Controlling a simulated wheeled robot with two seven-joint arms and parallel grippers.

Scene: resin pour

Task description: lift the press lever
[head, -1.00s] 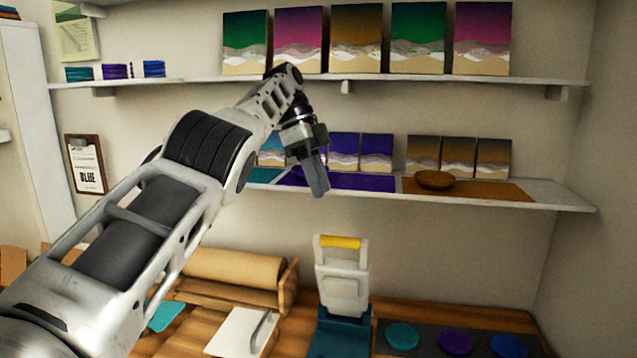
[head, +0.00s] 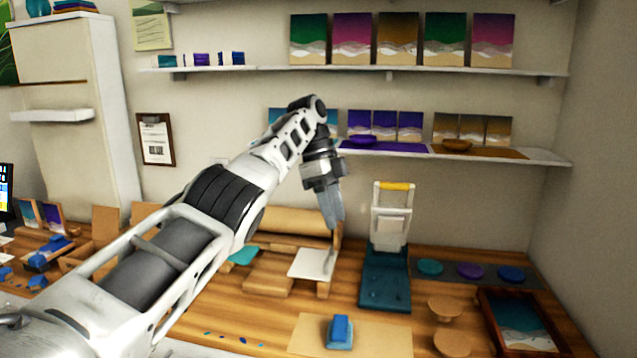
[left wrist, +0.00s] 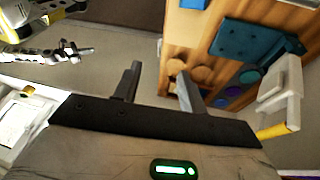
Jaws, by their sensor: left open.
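The press (head: 386,262) stands on the wooden bench, with a teal base and a white upright frame. Its lever has a yellow grip (head: 396,186) across the top of the white frame. In the left wrist view the yellow grip (left wrist: 276,131) shows at the lower right, with the teal base (left wrist: 245,40) above it. My left gripper (head: 334,212) is left of the press lever in the head view, pointing down, apart from it. In the left wrist view its two fingers (left wrist: 158,88) are spread with nothing between them. My right gripper is not clearly visible.
Shelves with painted panels and bowls (head: 457,145) hang behind the press. A roll of brown paper (head: 295,225) and a white board (head: 312,263) lie left of it. Coloured discs (head: 470,271), wooden rounds (head: 446,308) and a framed tray (head: 520,320) are to its right. A blue block (head: 340,330) sits in front.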

